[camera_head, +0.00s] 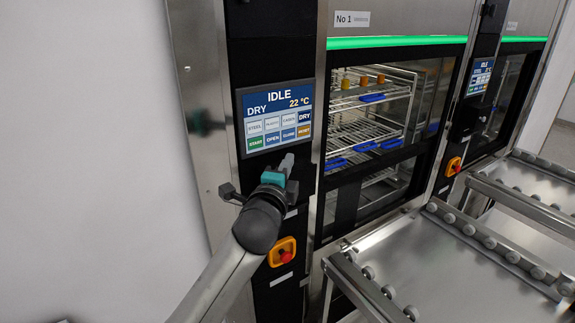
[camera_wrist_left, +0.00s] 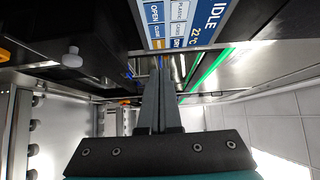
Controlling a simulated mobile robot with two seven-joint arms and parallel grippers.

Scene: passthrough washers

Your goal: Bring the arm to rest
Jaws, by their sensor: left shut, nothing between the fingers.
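My left gripper (camera_head: 287,163) is in front of the black control column of washer No 1, just below its touch screen (camera_head: 275,117). The screen reads IDLE, DRY and 22 °C and has rows of buttons. In the left wrist view my left gripper's fingers (camera_wrist_left: 160,75) lie together, shut and empty, and point toward the panel. The screen (camera_wrist_left: 185,22) also shows there, turned on its side, at the top. I cannot tell from the head view whether the fingertips touch the panel. My right gripper is not in view.
An orange emergency stop (camera_head: 282,252) sits on the column below my left gripper. The washer's glass door (camera_head: 375,120) shows racks with several items inside. A roller conveyor (camera_head: 450,270) stands in front of it. A second washer (camera_head: 500,90) is at the right. A bare wall (camera_head: 85,150) is at the left.

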